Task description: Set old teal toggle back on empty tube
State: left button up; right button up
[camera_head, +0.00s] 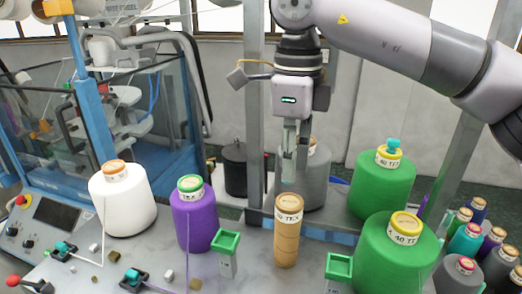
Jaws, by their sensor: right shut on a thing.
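The empty brown tube (287,240) stands upright on the grey table, front centre, with a pale label near its top. My right gripper (289,172) points down just above and behind the tube in the picture. Its fingers are close together on something small that I cannot make out; the fingers hide most of it. A small teal piece (393,146) sits on the top of the rear green cone (382,188). Two more teal pieces, left (65,248) and right (133,276), are on black bases at the table's front left. My left gripper is out of view.
White (122,205) and purple (194,222) cones stand to the left. A grey cone (318,180) is behind my right gripper. A front green cone (396,262) and green holders, left (226,243) and right (339,268), flank the tube. Several small spools crowd the right edge.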

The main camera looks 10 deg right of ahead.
aim_at(291, 204)
jog(key=shift+d+f+n, duration=0.1)
jog(key=shift+d+n, duration=0.1)
jog(key=shift+n, duration=0.1)
jog(key=shift+f, duration=0.15)
jog(key=shift+d+f, duration=0.1)
jog(key=shift+f, duration=0.05)
jog(key=shift+f+b, duration=1.8)
jog(key=shift+f, duration=0.2)
jog(key=shift+s+f, duration=0.1)
jog(key=shift+f, duration=0.3)
jog(key=shift+c, duration=0.2)
jog(key=o, duration=0.8)
jog(key=shift+r, duration=0.1)
